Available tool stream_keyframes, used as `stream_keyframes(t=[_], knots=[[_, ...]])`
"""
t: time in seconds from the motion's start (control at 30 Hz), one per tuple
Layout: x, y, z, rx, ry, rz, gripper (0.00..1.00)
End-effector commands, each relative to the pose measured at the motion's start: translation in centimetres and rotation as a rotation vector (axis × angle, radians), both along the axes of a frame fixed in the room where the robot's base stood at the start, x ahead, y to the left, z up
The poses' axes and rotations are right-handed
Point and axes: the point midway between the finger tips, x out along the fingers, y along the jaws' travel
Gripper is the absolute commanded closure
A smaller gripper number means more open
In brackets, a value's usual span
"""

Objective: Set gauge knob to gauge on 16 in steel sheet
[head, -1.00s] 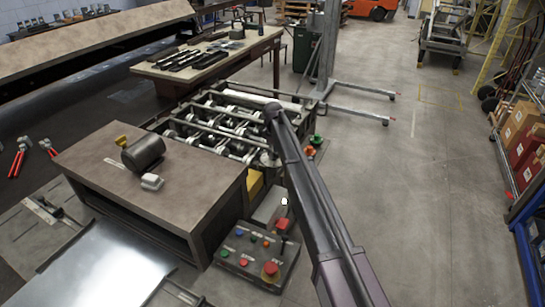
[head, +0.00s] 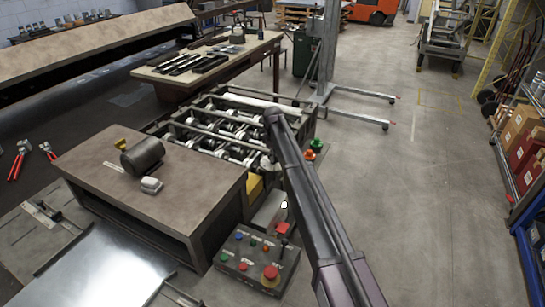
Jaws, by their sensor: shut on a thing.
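The roll-forming machine (head: 230,125) stands mid-picture, with rows of shafts and rollers in an open frame. A green knob (head: 317,145) and an orange knob (head: 309,154) show at its right end, just beside my arm. I cannot tell which control is the gauge knob, and no gauge marking can be read. A bright steel sheet (head: 105,265) lies at the lower left. My arm crosses from the lower right up to the machine's right end. My gripper cannot be made out; my arm's own links cover that area.
A control box (head: 257,262) with coloured buttons and a red stop button (head: 270,272) stands low in the middle. A brown bench (head: 150,178) carries a motor (head: 143,154). A tool table (head: 205,65) stands behind. The floor (head: 430,190) on the right is clear up to the shelf.

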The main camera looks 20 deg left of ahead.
Motion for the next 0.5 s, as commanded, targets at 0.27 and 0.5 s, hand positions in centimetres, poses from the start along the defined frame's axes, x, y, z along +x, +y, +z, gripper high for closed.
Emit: stream_keyframes(t=[0.27, 0.5], knots=[[0.02, -0.05, -0.01, 0.003, 0.000, -0.061, 1.00], [0.01, -0.08, -0.02, 0.002, 0.000, -0.201, 1.00]])
